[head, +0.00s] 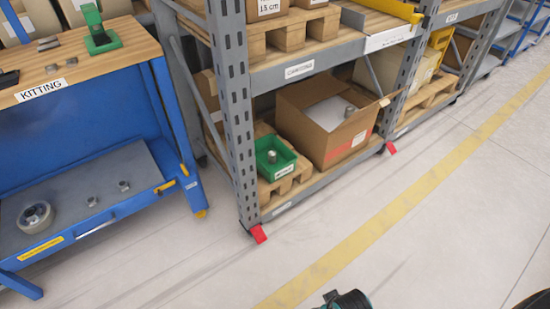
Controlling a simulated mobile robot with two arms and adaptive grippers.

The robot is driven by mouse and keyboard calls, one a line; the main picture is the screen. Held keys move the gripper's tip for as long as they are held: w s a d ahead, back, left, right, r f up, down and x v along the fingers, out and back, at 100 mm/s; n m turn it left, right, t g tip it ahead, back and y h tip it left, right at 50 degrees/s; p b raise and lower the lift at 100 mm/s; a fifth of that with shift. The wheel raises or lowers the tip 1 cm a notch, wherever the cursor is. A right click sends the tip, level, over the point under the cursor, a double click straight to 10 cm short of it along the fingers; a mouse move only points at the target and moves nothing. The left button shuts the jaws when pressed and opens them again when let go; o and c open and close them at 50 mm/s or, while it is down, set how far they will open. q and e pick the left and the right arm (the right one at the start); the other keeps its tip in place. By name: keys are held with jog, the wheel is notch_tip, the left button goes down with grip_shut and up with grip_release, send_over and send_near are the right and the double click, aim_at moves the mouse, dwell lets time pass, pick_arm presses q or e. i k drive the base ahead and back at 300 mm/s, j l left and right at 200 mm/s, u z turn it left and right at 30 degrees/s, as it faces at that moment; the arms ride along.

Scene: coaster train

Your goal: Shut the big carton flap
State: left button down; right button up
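The big carton (329,122) stands on the lowest level of the grey rack, beside a green bin. Its top is open and a light sheet and a small metal part show inside. A flap (370,100) sticks out at its upper right edge, toward the rack post. A dark piece of my own arm or gripper (347,300) shows at the bottom edge, far from the carton; its fingers cannot be made out. Which arm it belongs to is unclear.
The green bin (275,160) with a metal part sits left of the carton on a pallet. A blue kitting bench (90,120) stands at left. Rack posts (232,110) flank the carton. The floor (330,215) in front, with a yellow line (375,222), is clear.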

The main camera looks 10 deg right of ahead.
aim_at(383, 102)
jog(key=l+z, duration=0.25)
jog(key=l, duration=0.2)
jog(key=i+l+z, duration=0.25)
jog(key=l, duration=0.15)
jog(key=l+z, duration=0.25)
jog(key=l, duration=0.15)
